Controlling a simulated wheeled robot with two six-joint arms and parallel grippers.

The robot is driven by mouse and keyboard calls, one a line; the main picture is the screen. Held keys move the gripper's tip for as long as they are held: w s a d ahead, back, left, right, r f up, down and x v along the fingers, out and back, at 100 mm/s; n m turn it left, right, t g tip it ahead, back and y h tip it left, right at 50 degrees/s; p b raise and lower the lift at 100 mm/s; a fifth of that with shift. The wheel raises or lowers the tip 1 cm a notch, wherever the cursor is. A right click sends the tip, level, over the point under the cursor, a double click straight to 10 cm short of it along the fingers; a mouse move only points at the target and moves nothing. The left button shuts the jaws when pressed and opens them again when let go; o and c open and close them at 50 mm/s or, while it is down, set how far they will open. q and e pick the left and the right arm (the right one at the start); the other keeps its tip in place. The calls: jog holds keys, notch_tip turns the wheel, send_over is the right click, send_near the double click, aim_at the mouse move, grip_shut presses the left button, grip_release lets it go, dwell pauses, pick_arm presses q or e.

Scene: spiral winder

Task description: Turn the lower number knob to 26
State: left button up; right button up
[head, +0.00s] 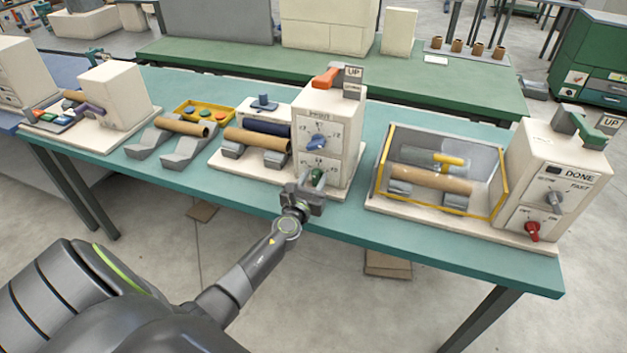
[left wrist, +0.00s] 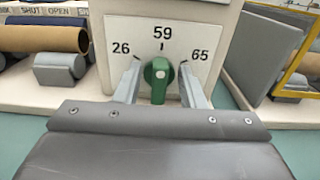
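The lower knob is green (left wrist: 158,76) and sits on a white plate (left wrist: 205,28) marked 26 at left, 59 at top and 65 at right. It stands upright, with its light mark up toward 59. In the head view the green knob (head: 318,177) shows low on the front of the middle machine (head: 340,120), partly hidden by my gripper. My left gripper (head: 308,186) is in front of it. In the left wrist view the two fingers of this gripper (left wrist: 159,82) stand on either side of the knob, open, with gaps on both sides. My right gripper is not in view.
A blue knob (head: 318,142) sits above the green one, and an orange lever (head: 326,78) next to an UP sign is on top. A cardboard tube (head: 258,139) lies left of the machine. At right stands another machine (head: 560,165) with a red knob (head: 532,231).

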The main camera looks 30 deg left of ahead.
pick_arm(q)
grip_shut()
jog(key=shift+n, duration=0.3)
jog(key=shift+a+f+n+b, duration=0.1)
jog(key=shift+n+b, duration=0.5)
jog(key=shift+n, duration=0.5)
jog(key=n+b, duration=0.1)
jog(key=n, duration=0.2)
jog(key=shift+a+f+n, duration=0.1)
jog(key=shift+a+n, duration=0.05)
jog(key=shift+n, duration=0.15)
jog(key=n+b, duration=0.2)
jog(key=n, duration=0.3)
jog(key=shift+s+a+f, duration=0.1)
jog(key=shift+a, duration=0.05)
jog(key=shift+n+b, duration=0.3)
jog(key=shift+n, duration=0.1)
